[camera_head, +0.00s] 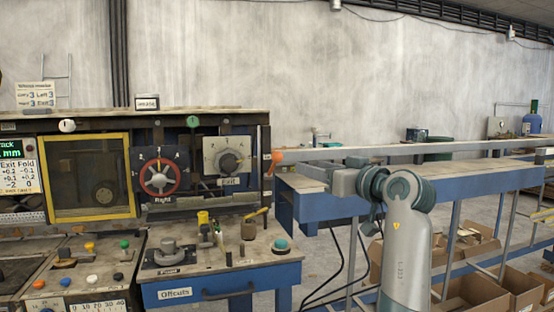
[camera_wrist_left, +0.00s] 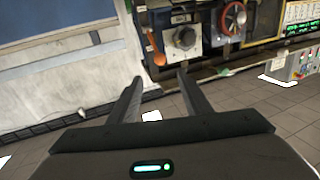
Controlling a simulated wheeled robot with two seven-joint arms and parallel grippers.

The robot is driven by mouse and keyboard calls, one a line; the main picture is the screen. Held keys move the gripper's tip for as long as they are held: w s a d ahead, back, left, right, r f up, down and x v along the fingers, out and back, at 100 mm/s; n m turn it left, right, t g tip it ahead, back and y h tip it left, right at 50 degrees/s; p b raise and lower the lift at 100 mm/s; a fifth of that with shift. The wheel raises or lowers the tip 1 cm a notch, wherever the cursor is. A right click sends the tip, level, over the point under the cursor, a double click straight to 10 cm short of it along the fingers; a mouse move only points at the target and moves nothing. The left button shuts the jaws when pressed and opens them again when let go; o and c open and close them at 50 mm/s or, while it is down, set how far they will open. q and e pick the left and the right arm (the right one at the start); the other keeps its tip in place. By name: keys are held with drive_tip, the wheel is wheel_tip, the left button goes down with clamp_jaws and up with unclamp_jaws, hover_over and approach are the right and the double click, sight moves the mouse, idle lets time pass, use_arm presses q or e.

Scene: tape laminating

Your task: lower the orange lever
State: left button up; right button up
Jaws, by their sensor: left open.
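The orange lever (camera_head: 277,158) sticks out at the right end of the machine panel, beside the grey dial marked Exit (camera_head: 228,160). In the left wrist view the orange lever (camera_wrist_left: 155,48) hangs from a pivot left of the grey dial (camera_wrist_left: 184,37), its rounded end lowest. My left gripper (camera_head: 308,171) is just right of the lever in the head view. In the wrist view the two fingers of the left gripper (camera_wrist_left: 160,76) are apart and empty. The lever appears beyond the gap between their tips, with no clear contact. My right gripper is not in view.
A red-rimmed dial (camera_head: 159,176) and a yellow-framed window (camera_head: 90,178) lie left on the panel. Knobs and a teal button (camera_head: 281,245) stand on the lower console. A blue-sided rail table (camera_head: 460,184) runs right behind my arm, with cardboard boxes (camera_head: 473,292) below.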

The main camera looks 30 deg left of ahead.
use_arm(q)
drive_tip(key=shift+w+a, duration=0.1)
drive_tip(key=p, duration=0.2)
approach(280, 158)
drive_tip(key=p+x, duration=0.3)
drive_tip(key=x, duration=0.8)
drive_tip(key=shift+w+a, duration=0.25)
drive_tip(key=shift+a, duration=0.1)
use_arm(e)
drive_tip(key=s+d+f+g, duration=0.2)
drive_tip(key=s, duration=0.7)
drive_tip(key=shift+d, duration=0.25)
drive_tip(key=shift+s, duration=0.1)
use_arm(q)
drive_tip(key=shift+f, duration=0.1)
clamp_jaws()
